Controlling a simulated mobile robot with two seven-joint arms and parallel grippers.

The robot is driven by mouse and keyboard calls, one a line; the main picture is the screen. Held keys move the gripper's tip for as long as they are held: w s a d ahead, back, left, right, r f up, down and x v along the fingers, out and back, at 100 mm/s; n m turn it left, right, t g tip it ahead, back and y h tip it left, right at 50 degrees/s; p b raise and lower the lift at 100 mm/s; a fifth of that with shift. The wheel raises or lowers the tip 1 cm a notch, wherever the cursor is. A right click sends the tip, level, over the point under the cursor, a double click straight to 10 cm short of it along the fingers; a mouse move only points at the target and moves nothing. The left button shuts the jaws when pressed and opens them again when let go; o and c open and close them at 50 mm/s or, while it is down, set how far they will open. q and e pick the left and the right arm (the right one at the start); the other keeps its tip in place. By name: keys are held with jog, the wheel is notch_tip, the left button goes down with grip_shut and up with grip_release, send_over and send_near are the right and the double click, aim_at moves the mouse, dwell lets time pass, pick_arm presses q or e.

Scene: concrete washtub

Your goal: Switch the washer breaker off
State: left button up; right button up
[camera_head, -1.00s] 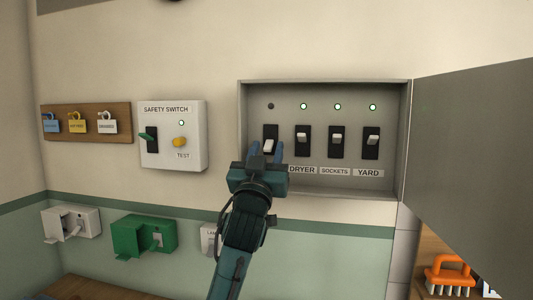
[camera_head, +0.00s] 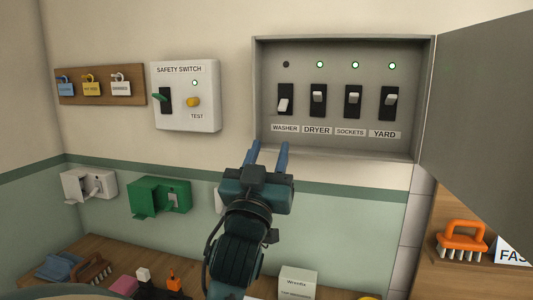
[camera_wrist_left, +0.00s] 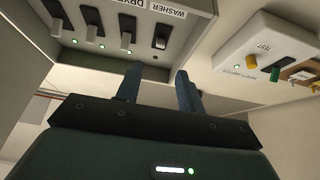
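The washer breaker (camera_head: 284,101) is the leftmost of the switches in the open grey breaker box (camera_head: 345,149). Its white toggle points down and the lamp above it is dark. The other toggles sit higher, with green lamps lit. In the left wrist view the washer breaker (camera_wrist_left: 161,37) shows upside down, apart from the fingers of my left gripper (camera_wrist_left: 159,90). My right gripper is not in view.
The box door (camera_head: 480,120) stands open at the right. A safety switch panel (camera_head: 187,97) with a lit green lamp is at left. Below are a green socket box (camera_head: 160,197), a wooden counter and an orange brush (camera_head: 462,240).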

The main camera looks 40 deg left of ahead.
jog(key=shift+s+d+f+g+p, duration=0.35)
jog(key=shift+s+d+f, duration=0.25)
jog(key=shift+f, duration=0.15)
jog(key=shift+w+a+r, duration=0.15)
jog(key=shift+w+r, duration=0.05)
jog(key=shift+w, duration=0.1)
